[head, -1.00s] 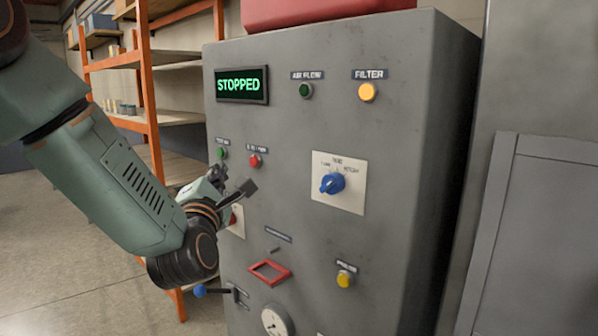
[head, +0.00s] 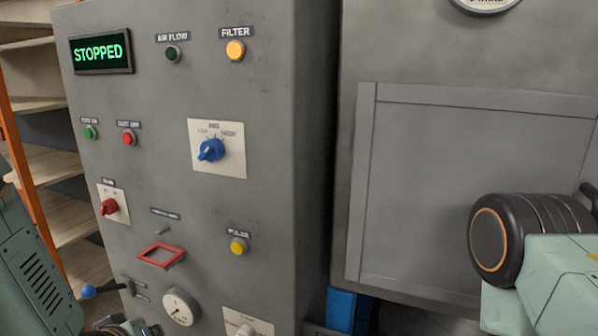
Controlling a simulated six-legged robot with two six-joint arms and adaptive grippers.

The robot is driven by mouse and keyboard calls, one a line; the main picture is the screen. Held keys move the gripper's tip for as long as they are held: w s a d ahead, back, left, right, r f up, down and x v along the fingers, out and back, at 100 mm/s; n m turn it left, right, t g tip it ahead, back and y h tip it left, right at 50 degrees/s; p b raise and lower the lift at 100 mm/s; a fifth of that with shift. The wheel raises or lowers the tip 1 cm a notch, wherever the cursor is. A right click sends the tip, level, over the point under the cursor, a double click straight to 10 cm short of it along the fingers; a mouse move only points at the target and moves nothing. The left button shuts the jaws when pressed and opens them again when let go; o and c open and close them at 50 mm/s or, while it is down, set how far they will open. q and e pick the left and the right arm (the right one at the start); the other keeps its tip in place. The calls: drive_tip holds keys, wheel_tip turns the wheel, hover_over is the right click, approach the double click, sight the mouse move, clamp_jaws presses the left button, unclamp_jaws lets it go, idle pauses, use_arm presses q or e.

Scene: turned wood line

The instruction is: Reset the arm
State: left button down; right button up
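My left arm shows at the lower left edge. A small part of my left wrist or gripper (head: 125,327) shows at the bottom edge, below the blue-knobbed lever (head: 103,290); its fingers cannot be made out. My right arm comes in at the right edge, in front of the grey panel door; its gripper is not in view. The grey control cabinet (head: 270,130) stands in front of me. Its display (head: 101,52) reads STOPPED in green.
The cabinet bears a yellow filter lamp (head: 235,51), green (head: 90,132) and red (head: 128,138) buttons, a blue dial (head: 211,150), a red switch (head: 109,207), a red frame (head: 161,255), a yellow button (head: 238,247) and a gauge (head: 180,307). Shelving (head: 45,165) stands left.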

use_arm(q)
drive_tip(key=s+d+f+m+g+b, duration=0.1)
drive_tip(key=s+f+m+g, duration=0.2)
drive_tip(key=s+f, duration=0.8)
drive_tip(key=s+d+f+m+g+b, duration=0.2)
drive_tip(key=s+f+g, duration=0.4)
drive_tip(key=s+f, duration=0.6)
drive_tip(key=s+m, duration=0.1)
drive_tip(key=s, duration=0.5)
drive_tip(key=shift+s+d+f+g+h, duration=0.25)
drive_tip(key=shift+s+d+g+h, duration=0.05)
drive_tip(key=shift+s+g, duration=0.1)
drive_tip(key=shift+w+b, duration=0.1)
drive_tip(key=shift+b, duration=0.2)
